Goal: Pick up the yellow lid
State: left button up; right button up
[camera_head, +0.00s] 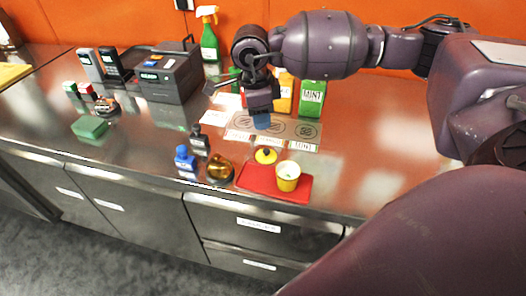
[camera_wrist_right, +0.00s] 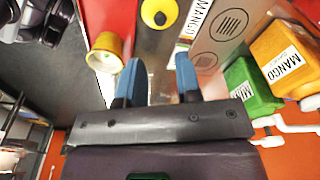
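In the right wrist view the lid (camera_wrist_right: 158,12) shows at the top edge, beyond the fingertips. My right gripper (camera_head: 262,121) is above the counter, behind the lid, pointing down. Its blue fingers are apart with nothing between them in the wrist view (camera_wrist_right: 158,70). My left gripper is out of view.
A yellow cup (camera_head: 288,178) stands on the tray, close to the lid. A brass-coloured pot (camera_head: 220,170), a blue bottle (camera_head: 185,160) and a dark bottle (camera_head: 199,140) stand left of it. Green (camera_head: 312,98) and yellow containers stand behind. The counter's right side is clear.

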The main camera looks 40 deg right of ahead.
aim_at(266, 150)
jog(key=f, duration=0.7)
jog(key=d+f+b, duration=0.1)
jog(key=f, duration=0.3)
jog(key=shift+s+d, duration=0.1)
jog(key=shift+s, duration=0.15)
jog(key=shift+r, duration=0.1)
jog(key=shift+c, duration=0.3)
grip_shut()
